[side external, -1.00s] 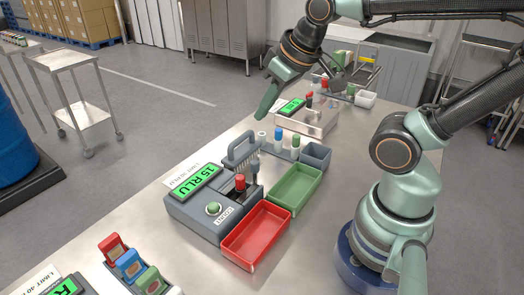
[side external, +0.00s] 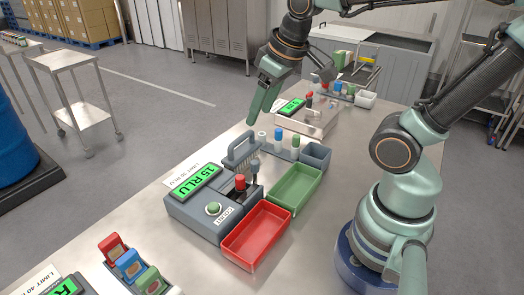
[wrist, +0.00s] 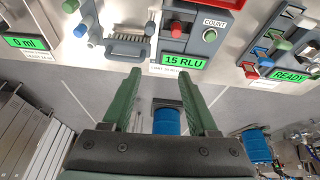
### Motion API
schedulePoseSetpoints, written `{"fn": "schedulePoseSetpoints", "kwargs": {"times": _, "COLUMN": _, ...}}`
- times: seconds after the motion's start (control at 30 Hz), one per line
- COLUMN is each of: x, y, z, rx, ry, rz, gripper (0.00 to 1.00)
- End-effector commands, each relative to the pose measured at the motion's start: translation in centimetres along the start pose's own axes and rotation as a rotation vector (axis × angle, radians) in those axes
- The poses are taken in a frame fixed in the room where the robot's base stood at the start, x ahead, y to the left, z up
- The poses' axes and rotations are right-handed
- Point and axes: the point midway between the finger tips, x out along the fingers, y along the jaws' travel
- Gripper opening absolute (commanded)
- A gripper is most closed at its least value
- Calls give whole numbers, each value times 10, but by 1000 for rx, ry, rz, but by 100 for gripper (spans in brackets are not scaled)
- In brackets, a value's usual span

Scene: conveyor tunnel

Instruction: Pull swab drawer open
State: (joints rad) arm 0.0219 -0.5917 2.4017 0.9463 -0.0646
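A grey meter (side external: 205,205) with a green display reading 15 RLU sits on the steel table. A grey handle (side external: 240,149) stands at its far end. In the wrist view this handle (wrist: 128,48) lies left of the 15 RLU display (wrist: 182,62), with ribbed grey parts beside it. I cannot tell which part is the drawer or how far it is out. My gripper (side external: 261,108) hangs in the air above and beyond the handle. Its two green fingers (wrist: 160,74) are spread apart with nothing between them, touching nothing.
A red tray (side external: 257,236) and a green tray (side external: 296,190) lie beside the meter, with a small grey bin (side external: 315,156) behind. A rack of swab tubes (side external: 283,146) stands behind the handle. Another meter (side external: 308,118) is farther back. Coloured blocks (side external: 130,268) stand near the front.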

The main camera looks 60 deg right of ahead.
Motion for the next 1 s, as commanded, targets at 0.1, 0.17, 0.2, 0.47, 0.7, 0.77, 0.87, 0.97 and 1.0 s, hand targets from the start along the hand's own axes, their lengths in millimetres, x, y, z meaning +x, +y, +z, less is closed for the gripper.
{"fn": "schedulePoseSetpoints", "kwargs": {"times": 0.1, "x": 14, "y": 8, "z": -7, "rx": -38, "ry": -114, "rz": -3, "gripper": 59}}
{"fn": "schedulePoseSetpoints", "kwargs": {"times": 0.17, "x": 22, "y": 12, "z": -11, "rx": -60, "ry": -166, "rz": -8, "gripper": 59}}
{"fn": "schedulePoseSetpoints", "kwargs": {"times": 0.2, "x": 27, "y": 15, "z": -12, "rx": -74, "ry": -200, "rz": -12, "gripper": 59}}
{"fn": "schedulePoseSetpoints", "kwargs": {"times": 0.47, "x": 55, "y": 27, "z": -19, "rx": -137, "ry": -354, "rz": -45, "gripper": 59}}
{"fn": "schedulePoseSetpoints", "kwargs": {"times": 0.7, "x": 67, "y": 29, "z": -17, "rx": -152, "ry": -386, "rz": -55, "gripper": 59}}
{"fn": "schedulePoseSetpoints", "kwargs": {"times": 0.77, "x": 73, "y": 29, "z": -14, "rx": -152, "ry": -388, "rz": -56, "gripper": 59}}
{"fn": "schedulePoseSetpoints", "kwargs": {"times": 0.87, "x": 88, "y": 28, "z": -7, "rx": -151, "ry": -388, "rz": -56, "gripper": 59}}
{"fn": "schedulePoseSetpoints", "kwargs": {"times": 0.97, "x": 106, "y": 28, "z": 1, "rx": -151, "ry": -390, "rz": -56, "gripper": 59}}
{"fn": "schedulePoseSetpoints", "kwargs": {"times": 1.0, "x": 113, "y": 28, "z": 3, "rx": -151, "ry": -389, "rz": -56, "gripper": 59}}
